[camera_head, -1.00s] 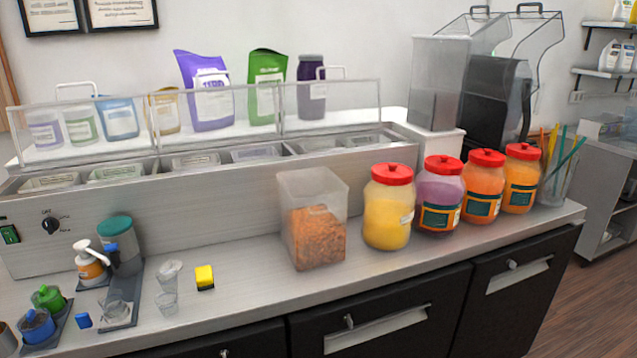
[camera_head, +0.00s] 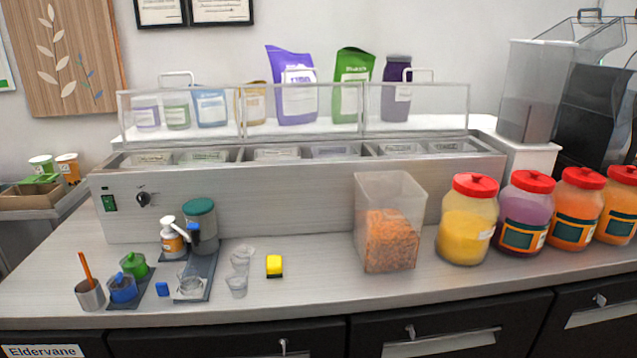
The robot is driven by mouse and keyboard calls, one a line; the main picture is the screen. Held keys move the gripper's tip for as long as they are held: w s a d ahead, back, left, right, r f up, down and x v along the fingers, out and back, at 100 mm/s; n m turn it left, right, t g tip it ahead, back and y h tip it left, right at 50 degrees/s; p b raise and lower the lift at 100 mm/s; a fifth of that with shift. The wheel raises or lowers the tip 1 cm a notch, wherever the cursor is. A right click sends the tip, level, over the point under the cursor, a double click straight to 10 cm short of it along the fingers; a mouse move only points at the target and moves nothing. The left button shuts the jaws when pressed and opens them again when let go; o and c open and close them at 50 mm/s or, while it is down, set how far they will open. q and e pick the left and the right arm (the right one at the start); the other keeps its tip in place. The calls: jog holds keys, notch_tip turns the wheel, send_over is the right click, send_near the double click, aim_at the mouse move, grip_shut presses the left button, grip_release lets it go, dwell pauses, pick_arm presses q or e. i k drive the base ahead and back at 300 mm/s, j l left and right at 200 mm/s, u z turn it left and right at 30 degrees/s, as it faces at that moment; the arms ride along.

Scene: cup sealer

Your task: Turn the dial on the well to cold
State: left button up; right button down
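The well (camera_head: 300,190) is a long brushed-metal unit with inset pans, set along the back of the counter. Its dial (camera_head: 143,199) is a small black knob on the left end of the front panel. Small marks sit around the dial, too small to read now. A green switch (camera_head: 109,203) is just left of the dial. Neither of my grippers shows in the head view.
A pump bottle (camera_head: 171,238) and a grey jar with a green lid (camera_head: 200,227) stand in front of the panel, right of the dial. Blue (camera_head: 123,289) and green (camera_head: 134,264) lidded pots are nearer the front.

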aim_at(143, 198)
jog(key=i+l+u, duration=0.15)
jog(key=l+u, duration=0.3)
jog(key=i+l+u, duration=0.1)
jog(key=l+u, duration=0.2)
jog(key=u, duration=0.15)
